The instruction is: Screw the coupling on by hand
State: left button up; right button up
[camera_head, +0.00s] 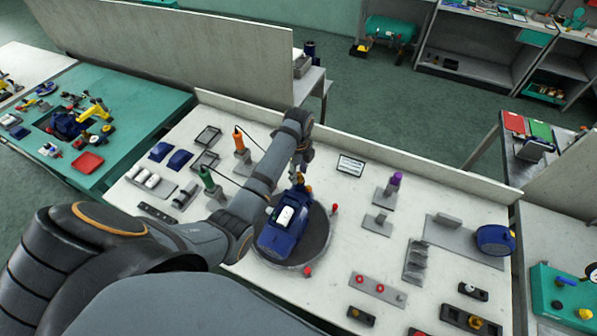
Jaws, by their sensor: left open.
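A blue pump body (281,236) with a white panel on top sits on a dark round plate (322,232) in the middle of the bench. A small brass-coloured part (299,179) shows at the pump's far end, right under my left gripper (300,172). It may be the coupling, but it is too small to tell. My left gripper is open and points down at this part; its fingers partly hide it, and I cannot tell whether they touch it. My left arm covers the bench to the left of the pump. My right gripper is not in view.
An orange-handled tool (239,140) and a green-handled tool (208,181) stand left of my arm. Red knobs (335,208) sit by the round plate. A purple-topped part (395,181), grey fixtures (415,260) and a blue cylinder (494,240) stand on the right.

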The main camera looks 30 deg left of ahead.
pick_arm(q)
jog(key=shift+n, duration=0.8)
jog(key=n, duration=0.3)
jog(key=shift+n, duration=0.3)
jog(key=shift+n, duration=1.7)
jog(key=n, duration=0.3)
